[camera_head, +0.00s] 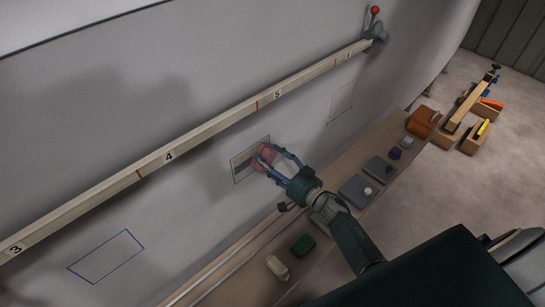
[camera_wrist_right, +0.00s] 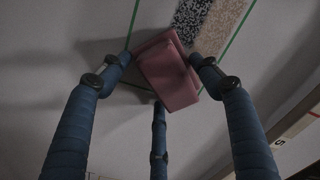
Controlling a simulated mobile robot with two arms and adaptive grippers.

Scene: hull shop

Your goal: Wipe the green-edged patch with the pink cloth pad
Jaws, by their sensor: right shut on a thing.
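The green-edged patch (camera_head: 238,178) is a small outlined rectangle on the pale hull wall, below the numbered rail. In the right wrist view its green edge lines show, with a dark grey strip and a speckled strip (camera_wrist_right: 218,27) between them. My right gripper (camera_head: 272,157) is at the patch, its fingers shut on the pink cloth pad (camera_head: 266,154). The pad (camera_wrist_right: 168,72) sits between the blue fingers in the wrist view, over part of the patch. Whether it touches the wall I cannot tell. My left gripper is not in view.
A wooden rail (camera_head: 210,129) with numbers crosses the wall above the patch. A blue-outlined rectangle (camera_head: 106,256) and a pale outlined one (camera_head: 341,102) flank it. A shelf (camera_head: 325,178) below holds a green block (camera_head: 303,245), a cream block (camera_head: 277,267) and grey trays (camera_head: 356,189).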

